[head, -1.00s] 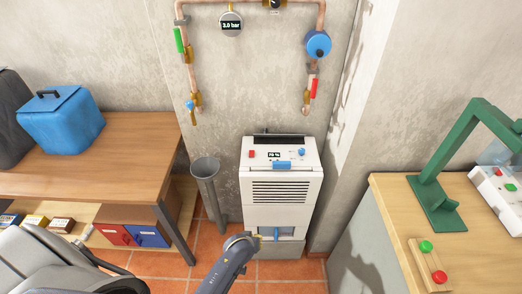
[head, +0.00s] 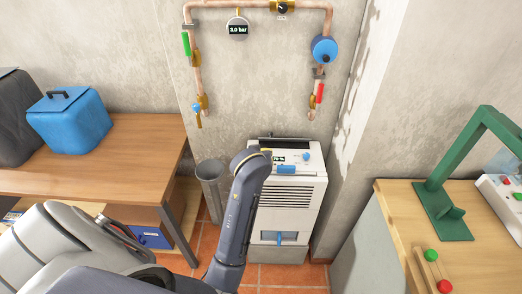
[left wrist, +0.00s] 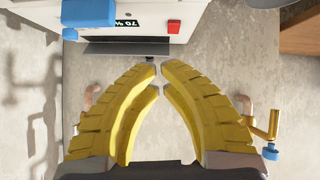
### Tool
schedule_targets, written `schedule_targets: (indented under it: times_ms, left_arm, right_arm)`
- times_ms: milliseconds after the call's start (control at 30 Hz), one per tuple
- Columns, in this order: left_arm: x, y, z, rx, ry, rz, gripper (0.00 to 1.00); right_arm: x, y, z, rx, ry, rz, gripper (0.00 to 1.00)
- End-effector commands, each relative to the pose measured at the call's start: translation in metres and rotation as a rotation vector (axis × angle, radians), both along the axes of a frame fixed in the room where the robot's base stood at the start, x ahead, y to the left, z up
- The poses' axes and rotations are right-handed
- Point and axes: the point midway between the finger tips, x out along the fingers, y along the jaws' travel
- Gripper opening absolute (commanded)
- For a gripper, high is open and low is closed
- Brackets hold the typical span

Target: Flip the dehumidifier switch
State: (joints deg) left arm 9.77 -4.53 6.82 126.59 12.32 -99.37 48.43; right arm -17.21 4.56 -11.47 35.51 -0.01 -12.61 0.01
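The white dehumidifier (head: 287,215) stands on the floor against the wall, with a control panel on its top. In the left wrist view its panel edge shows at the top, with a red switch (left wrist: 173,28) and a dark display (left wrist: 129,22). In the head view my left arm covers the red switch. My left gripper (left wrist: 160,72) has yellow fingers with their tips nearly together and nothing between them. The tips are pointed toward the panel, close to the switch in the picture but visibly apart from it. My right gripper is not in view.
Copper pipes with a gauge (head: 238,30) and a blue valve (head: 324,49) are on the wall above. A wooden table (head: 120,150) with a blue bag (head: 70,120) is left; a grey bin (head: 211,185) stands beside the dehumidifier. A workbench (head: 395,220) is right.

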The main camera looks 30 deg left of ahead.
Motion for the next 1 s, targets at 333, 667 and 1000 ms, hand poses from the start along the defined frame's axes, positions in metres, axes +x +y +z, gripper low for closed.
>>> schedule_targets:
  times_ms: [333,667,1000]
  left_arm:
    - [-0.001,0.025,0.031,0.114,0.051,-0.011,0.0]
    - [-0.001,0.025,0.031,0.117,0.052,-0.011,0.0]
    - [0.018,0.037,0.014,0.121,0.056,-0.011,0.0]
  right_arm:
    - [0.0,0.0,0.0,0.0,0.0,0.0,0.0]
    - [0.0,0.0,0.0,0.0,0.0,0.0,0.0]
    - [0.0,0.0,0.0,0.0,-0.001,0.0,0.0]
